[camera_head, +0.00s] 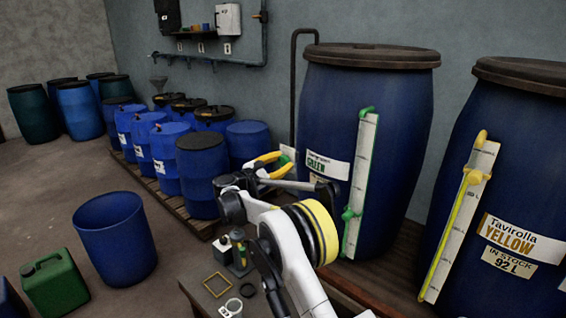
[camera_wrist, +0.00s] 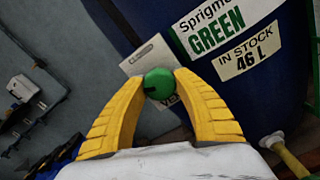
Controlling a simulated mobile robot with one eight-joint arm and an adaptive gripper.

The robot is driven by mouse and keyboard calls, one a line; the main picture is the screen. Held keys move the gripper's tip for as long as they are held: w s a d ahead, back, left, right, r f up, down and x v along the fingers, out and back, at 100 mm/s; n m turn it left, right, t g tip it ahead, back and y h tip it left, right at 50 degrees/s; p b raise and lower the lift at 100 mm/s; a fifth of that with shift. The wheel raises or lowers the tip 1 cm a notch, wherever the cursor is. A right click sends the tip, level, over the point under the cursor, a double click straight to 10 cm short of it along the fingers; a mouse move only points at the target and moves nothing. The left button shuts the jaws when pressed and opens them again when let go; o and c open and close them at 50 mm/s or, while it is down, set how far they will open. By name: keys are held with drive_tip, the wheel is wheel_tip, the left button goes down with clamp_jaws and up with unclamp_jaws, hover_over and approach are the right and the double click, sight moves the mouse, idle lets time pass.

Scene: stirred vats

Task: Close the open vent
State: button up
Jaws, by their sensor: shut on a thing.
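The green vent knob (camera_wrist: 159,82), round with a dark slot across its face, sits between the fingertips of my gripper (camera_wrist: 163,88) in the wrist view. Both yellow fingers touch its sides. A white plate (camera_wrist: 150,56) with partly hidden lettering is right behind it. The vat's label (camera_wrist: 222,28) reads GREEN, in stock 46 L.
A green-valved level gauge (camera_head: 361,180) stands on the GREEN vat's front. The YELLOW vat (camera_head: 530,160) is at right. Blue drums (camera_head: 203,165) on a pallet stand left of my arm. An open blue tub (camera_head: 118,245) and green canister (camera_head: 55,285) are on the floor.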

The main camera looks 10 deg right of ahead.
drive_tip(key=m, duration=0.6)
drive_tip(key=shift+r, duration=0.1)
drive_tip(key=m, duration=0.6)
drive_tip(key=shift+m+p, duration=0.3)
drive_tip(key=shift+m, duration=0.1)
drive_tip(key=o, duration=1.2)
drive_tip(key=shift+w, duration=0.1)
drive_tip(key=shift+a, duration=0.1)
drive_tip(key=v, duration=1.2)
